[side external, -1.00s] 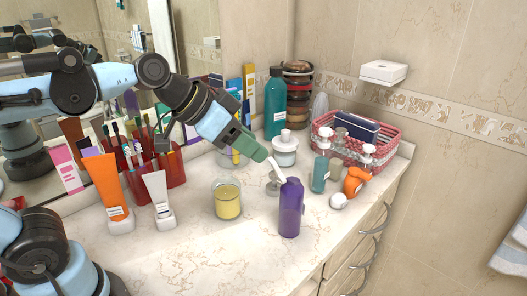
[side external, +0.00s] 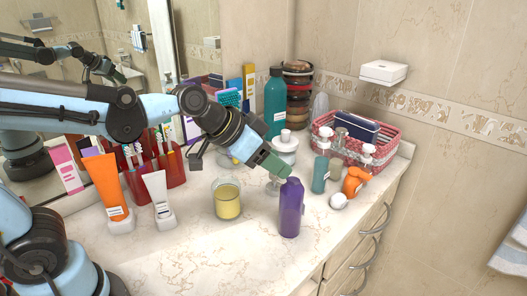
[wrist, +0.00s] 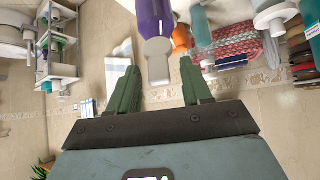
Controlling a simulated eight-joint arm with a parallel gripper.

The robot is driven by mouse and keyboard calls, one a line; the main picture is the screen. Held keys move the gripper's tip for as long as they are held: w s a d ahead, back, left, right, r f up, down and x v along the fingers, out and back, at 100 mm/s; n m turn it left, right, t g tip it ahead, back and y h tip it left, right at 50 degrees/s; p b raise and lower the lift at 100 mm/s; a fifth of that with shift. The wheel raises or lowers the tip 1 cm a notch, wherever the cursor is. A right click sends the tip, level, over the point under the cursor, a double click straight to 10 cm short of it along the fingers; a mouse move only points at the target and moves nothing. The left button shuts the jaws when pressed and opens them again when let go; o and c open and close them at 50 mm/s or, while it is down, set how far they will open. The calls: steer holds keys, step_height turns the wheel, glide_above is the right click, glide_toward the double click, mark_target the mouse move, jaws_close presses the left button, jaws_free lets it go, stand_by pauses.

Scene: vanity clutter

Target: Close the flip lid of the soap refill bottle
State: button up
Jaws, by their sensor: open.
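The soap refill bottle (side external: 290,210) is purple and stands upright near the front of the counter. In the wrist view its purple body (wrist: 154,16) is at the top, with the pale flip lid (wrist: 157,62) extending from it between my fingers. My gripper (side external: 284,172) is at the bottle's top in the side view and hides the lid there. In the wrist view my gripper (wrist: 159,72) is open, with a finger on each side of the lid and visible gaps. I cannot tell the lid's exact angle.
A yellow candle glass (side external: 227,200) stands left of the bottle. A teal pump bottle (side external: 320,174), an orange bottle (side external: 354,181) and a red-white basket (side external: 385,150) are to the right. A white pump jar (side external: 284,148) stands behind. The counter in front is clear.

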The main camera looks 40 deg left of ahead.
mark_target(288, 183)
jaws_close()
steer(key=shift+w, duration=0.1)
steer(key=g, duration=0.1)
steer(key=w+g+y, duration=0.1)
steer(key=shift+w+d+r+g, duration=0.15)
steer(key=shift+d+r+g, duration=0.15)
steer(key=shift+d, duration=0.05)
steer(key=w+g, duration=0.1)
steer(key=w+g+y, duration=0.1)
steer(key=g, duration=0.1)
steer(key=shift+d, duration=0.35)
steer(key=g, duration=0.1)
steer(key=w+g+y, duration=0.1)
steer(key=w+d+g, duration=0.1)
steer(key=shift+f+g+y, duration=0.35)
steer(key=shift+g+y, duration=0.05)
steer(key=shift+w+d+f+g+y, duration=0.15)
steer(key=shift+w+f+g+y, duration=0.2)
steer(key=shift+g, duration=0.45)
steer(key=shift+w+d+f+g+y, duration=0.1)
steer(key=shift+w+f+g+y, duration=0.2)
steer(key=shift+g, duration=0.5)
steer(key=shift+w, duration=0.1)
